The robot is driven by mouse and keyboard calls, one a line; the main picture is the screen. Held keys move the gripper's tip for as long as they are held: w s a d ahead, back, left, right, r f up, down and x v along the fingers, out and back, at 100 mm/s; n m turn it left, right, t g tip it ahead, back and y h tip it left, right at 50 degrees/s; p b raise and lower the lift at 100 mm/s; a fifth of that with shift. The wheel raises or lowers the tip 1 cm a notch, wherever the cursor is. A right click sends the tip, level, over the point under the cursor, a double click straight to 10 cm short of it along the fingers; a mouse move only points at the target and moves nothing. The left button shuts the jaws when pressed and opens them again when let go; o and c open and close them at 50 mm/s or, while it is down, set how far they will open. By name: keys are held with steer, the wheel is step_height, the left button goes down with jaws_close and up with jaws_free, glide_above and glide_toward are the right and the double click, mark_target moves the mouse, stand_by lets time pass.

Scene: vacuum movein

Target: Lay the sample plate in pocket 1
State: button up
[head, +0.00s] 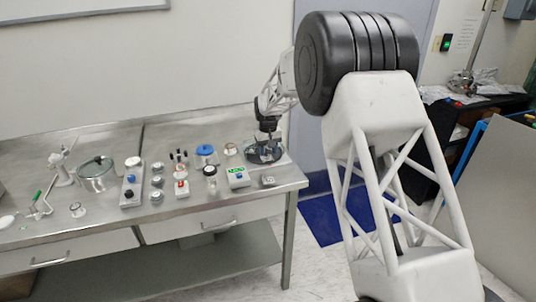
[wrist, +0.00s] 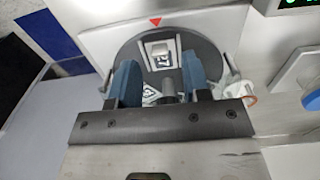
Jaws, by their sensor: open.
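My gripper (wrist: 160,66) is open, its two blue fingers apart above a dark round disc (wrist: 208,55) set in a pale housing. A small silvery square piece, seemingly the sample plate (wrist: 160,49), lies in a white-edged square pocket of the disc, just beyond the fingertips and below a red triangle mark (wrist: 155,21). I cannot read a pocket number. A grey post (wrist: 168,88) stands between the fingers in the picture. Another white-marked pocket (wrist: 150,97) is partly hidden by the gripper. In the head view my gripper (head: 267,131) is over the disc unit (head: 277,153) at the bench's right end.
The bench's front strip is mostly clear.

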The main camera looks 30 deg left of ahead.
step_height(320, 180, up, 10)
stand_by(0.5)
stand_by(0.5)
stand_by(0.3)
